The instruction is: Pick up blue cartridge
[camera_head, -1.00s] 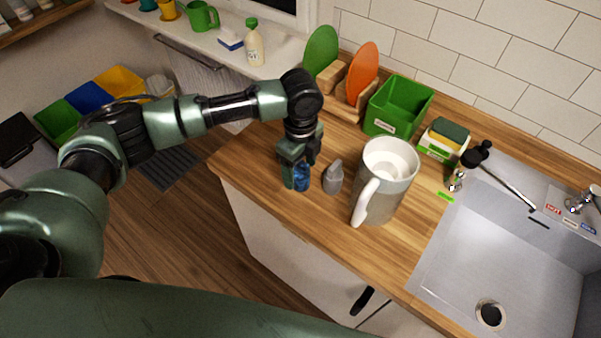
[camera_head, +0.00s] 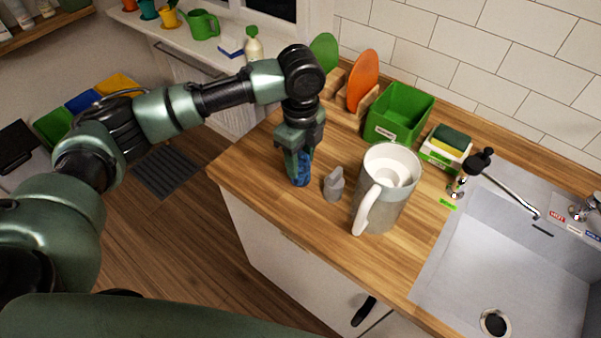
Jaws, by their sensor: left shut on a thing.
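The blue cartridge (camera_head: 303,172) is at the left part of the wooden counter (camera_head: 255,167), near its front left edge. My left gripper (camera_head: 298,168) points down and is shut on the blue cartridge, with its fingers hiding part of it. Whether the cartridge touches the counter cannot be told. A grey cartridge-like piece (camera_head: 334,184) stands on the counter just to the right, apart from the gripper. My right gripper is not in view.
A large white and grey mug (camera_head: 377,204) stands right of the grey piece. Behind are a green bin (camera_head: 398,114), an orange board (camera_head: 363,78) in a wooden rack, and a sponge holder (camera_head: 446,147). The sink (camera_head: 500,260) is at the right.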

